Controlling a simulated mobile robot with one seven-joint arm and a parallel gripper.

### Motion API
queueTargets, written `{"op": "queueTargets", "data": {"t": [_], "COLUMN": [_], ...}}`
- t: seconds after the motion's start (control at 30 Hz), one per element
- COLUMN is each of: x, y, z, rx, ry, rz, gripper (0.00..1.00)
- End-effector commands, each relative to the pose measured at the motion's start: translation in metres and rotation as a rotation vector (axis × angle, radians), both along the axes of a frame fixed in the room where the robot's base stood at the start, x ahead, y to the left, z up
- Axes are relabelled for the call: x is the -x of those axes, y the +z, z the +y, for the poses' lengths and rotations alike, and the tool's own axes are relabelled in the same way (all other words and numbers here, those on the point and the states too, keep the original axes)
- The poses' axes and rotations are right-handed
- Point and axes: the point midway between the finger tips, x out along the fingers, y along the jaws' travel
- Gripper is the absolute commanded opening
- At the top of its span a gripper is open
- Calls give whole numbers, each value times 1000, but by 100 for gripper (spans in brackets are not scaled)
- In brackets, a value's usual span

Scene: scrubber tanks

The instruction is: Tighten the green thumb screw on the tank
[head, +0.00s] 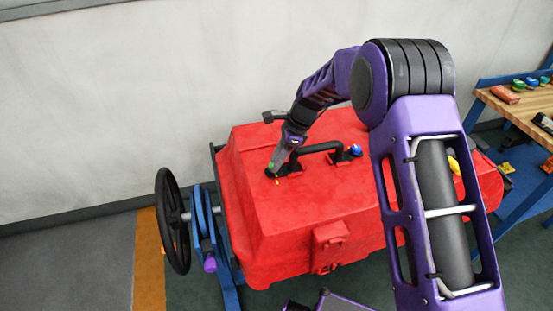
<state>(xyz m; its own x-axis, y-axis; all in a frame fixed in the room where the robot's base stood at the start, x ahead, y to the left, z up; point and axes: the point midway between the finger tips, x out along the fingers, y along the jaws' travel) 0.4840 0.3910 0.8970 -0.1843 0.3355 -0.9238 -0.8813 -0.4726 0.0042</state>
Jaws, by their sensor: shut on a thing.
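The red tank (250,215) fills the middle of the head view. My gripper (274,167) reaches down to the left part of its top, just left of a black handle (320,148). A small bit of green, the green thumb screw (271,165), shows at the fingertips. My gripper is shut on it. The fingers hide most of the screw, so its seating cannot be seen.
A blue knob (356,150) sits at the handle's right end, and a yellow part (454,165) further right. A black handwheel (172,220) stands left of the tank. A workbench (520,105) with small items is at the right. A wall is behind.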

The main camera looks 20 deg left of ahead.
Motion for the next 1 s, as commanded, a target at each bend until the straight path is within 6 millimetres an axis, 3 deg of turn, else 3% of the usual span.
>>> {"op": "queueTargets", "data": {"t": [0.67,0.7,0.87,1.0], "x": [-2,-2,-1,-1], "y": [7,7,5,3], "z": [4,4,3,2], "rx": [-11,-11,-8,-5], "ry": [-70,-70,-70,-70], "rz": [-8,-8,-6,-4], "gripper": [0,40,69,69]}}
